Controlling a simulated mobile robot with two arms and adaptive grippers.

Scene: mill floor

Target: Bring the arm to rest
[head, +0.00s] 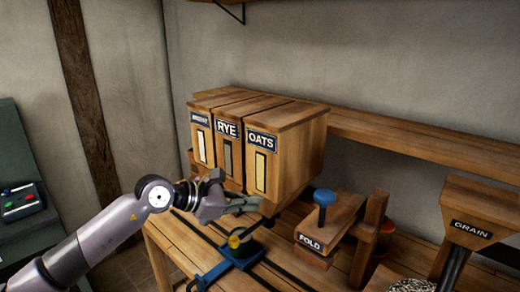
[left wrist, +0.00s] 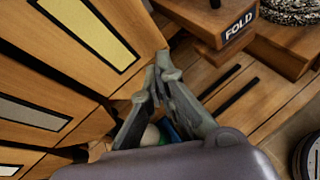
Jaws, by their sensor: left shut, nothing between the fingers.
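My left arm (head: 105,232) reaches in from the lower left in the head view. My left gripper (head: 252,205) is shut and empty, just in front of the lower part of the wooden grain bins and above the bench. In the left wrist view its fingers (left wrist: 164,66) come together at the tips, close to a lower corner of the bin front. A blue carriage (head: 228,262) with a dark and yellow round top stands on the bench rails below the gripper; a bit of blue shows behind the fingers in the wrist view. My right gripper is not in view.
The OATS bin (head: 288,150) and RYE bin (head: 228,150) stand beside a third bin. A FOLD block (head: 325,225) with a blue knob is to the right. A GRAIN hopper (head: 480,220) stands far right. A green console (head: 25,210) is at left, with open floor between.

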